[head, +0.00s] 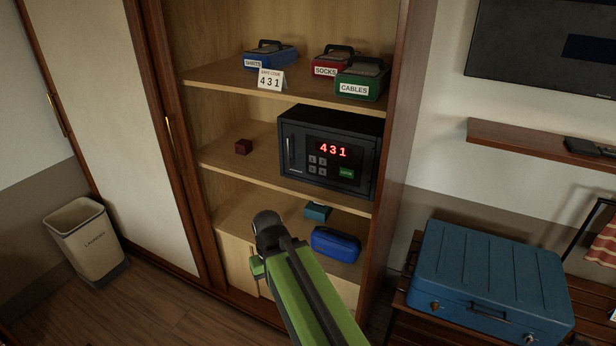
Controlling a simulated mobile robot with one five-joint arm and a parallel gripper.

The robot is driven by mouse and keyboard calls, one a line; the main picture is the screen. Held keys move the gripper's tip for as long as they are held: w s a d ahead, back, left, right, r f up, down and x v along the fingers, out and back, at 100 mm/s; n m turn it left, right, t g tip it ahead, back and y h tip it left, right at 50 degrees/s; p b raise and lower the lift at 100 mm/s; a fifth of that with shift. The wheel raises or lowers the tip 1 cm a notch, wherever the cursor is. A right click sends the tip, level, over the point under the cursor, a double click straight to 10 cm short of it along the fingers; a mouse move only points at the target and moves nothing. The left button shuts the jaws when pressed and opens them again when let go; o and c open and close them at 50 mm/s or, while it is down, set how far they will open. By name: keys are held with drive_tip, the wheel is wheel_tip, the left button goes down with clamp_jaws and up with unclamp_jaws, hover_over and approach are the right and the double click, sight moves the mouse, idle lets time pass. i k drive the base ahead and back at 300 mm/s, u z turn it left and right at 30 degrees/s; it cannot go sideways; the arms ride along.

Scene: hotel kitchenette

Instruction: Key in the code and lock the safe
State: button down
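The black safe (325,186) stands on the middle shelf of the open wardrobe, its door looking shut. Its display (333,150) glows red with 431. Below the display are several grey keys (317,166) and a green button (346,173) whose lettering is too small to read surely. A dark handle (290,154) is at the door's left. A white card (271,80) on the upper shelf reads 431 under a small safe-code heading.
The upper shelf holds blue (277,59), red (325,70) and green (361,88) labelled boxes. A teal box (317,211) and blue case (336,244) lie below. A blue suitcase (490,270) stands right, a laundry bin (87,245) left.

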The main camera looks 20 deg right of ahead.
sight(344, 172)
drive_tip(key=u, duration=1.25)
drive_tip(key=i, duration=2)
drive_tip(key=z, duration=2.15)
drive_tip(key=k, duration=0.65)
drive_tip(key=u, duration=0.05)
drive_tip(key=i, duration=0.6)
drive_tip(key=z, duration=0.1)
